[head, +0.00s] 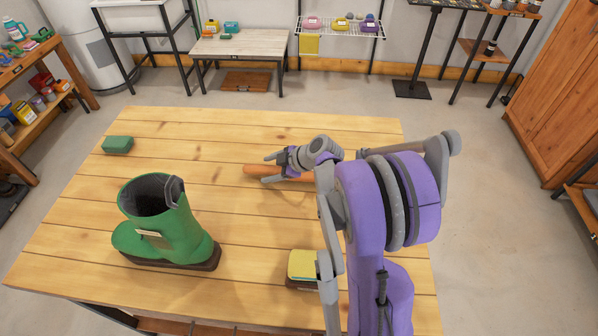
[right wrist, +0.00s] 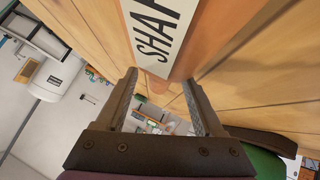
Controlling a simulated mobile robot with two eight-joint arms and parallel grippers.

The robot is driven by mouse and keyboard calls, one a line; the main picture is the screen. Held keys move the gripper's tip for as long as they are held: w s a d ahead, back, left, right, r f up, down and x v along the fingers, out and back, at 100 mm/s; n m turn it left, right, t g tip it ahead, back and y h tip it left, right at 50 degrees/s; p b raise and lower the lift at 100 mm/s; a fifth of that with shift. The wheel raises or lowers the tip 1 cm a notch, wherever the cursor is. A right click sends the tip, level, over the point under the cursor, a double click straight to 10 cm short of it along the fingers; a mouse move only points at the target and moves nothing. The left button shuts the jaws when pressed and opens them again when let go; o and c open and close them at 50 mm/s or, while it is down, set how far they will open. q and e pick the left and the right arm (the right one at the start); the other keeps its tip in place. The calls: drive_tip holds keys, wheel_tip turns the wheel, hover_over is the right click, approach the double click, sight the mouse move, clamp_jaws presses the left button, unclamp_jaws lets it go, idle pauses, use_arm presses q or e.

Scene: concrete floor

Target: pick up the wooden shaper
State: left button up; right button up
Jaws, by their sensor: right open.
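The wooden shaper (head: 254,170) is an orange-brown wooden piece lying on the table, partly hidden behind my right gripper and arm in the head view. In the right wrist view the shaper (right wrist: 203,35) shows close up, with a white label whose visible letters begin "SHA". My right gripper (head: 267,169) is open at the shaper, its fingers apart on either side of the wood in the head view. In the right wrist view the open fingers (right wrist: 160,80) point toward the shaper's end; I cannot tell whether they touch it. My left gripper is not in view.
The plank table (head: 120,180) holds a green boot (head: 178,228) at the front left, a green block (head: 118,145) at the back left and a yellow-topped block (head: 302,265) beside my right arm. The table's back middle is clear. Shelves and low tables stand around the room.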

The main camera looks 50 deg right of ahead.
clamp_jaws()
idle(0.3)
idle(0.3)
